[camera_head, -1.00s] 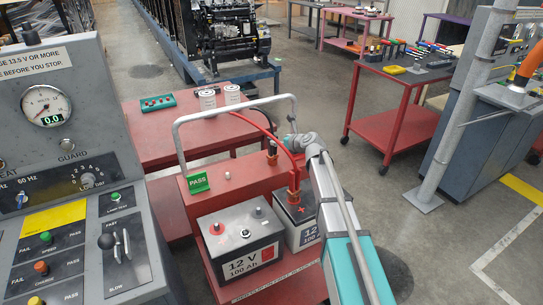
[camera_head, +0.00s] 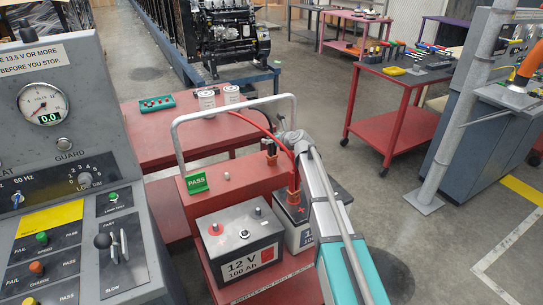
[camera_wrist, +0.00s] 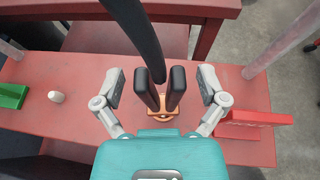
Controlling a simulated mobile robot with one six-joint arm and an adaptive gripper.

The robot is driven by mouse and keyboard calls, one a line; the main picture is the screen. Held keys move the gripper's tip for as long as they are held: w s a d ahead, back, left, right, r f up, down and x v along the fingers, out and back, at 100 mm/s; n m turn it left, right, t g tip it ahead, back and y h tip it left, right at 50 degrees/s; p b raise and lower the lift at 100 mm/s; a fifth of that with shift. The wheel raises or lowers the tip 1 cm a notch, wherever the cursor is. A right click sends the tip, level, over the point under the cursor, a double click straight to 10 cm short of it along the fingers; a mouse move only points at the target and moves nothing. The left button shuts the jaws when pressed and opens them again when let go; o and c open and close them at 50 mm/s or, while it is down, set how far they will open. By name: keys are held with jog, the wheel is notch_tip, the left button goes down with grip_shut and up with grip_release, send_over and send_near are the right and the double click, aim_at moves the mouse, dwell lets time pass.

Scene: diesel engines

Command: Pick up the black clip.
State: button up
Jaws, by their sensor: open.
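The black clip shows in the wrist view with two upright black handles (camera_wrist: 175,88) and a copper-coloured jaw at its base, over the red top of the cart's box. A thick black cable (camera_wrist: 143,40) arches in front of it. My gripper (camera_wrist: 161,88) is open, with one grey finger on each side of the clip and a gap to each handle. In the head view, the clip (camera_head: 270,152) is a small dark shape on the red box, beside my wrist. My gripper is mostly hidden there.
A grey tube handle (camera_head: 240,103) arches over the red box. A red cable runs to a red clip (camera_head: 293,195) at the right battery. A 12 V battery (camera_head: 240,240) stands in front. A green PASS flag (camera_head: 196,183) and a red plate (camera_wrist: 250,118) flank the clip.

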jog(key=shift+c, duration=0.2)
grip_shut()
dwell(0.5)
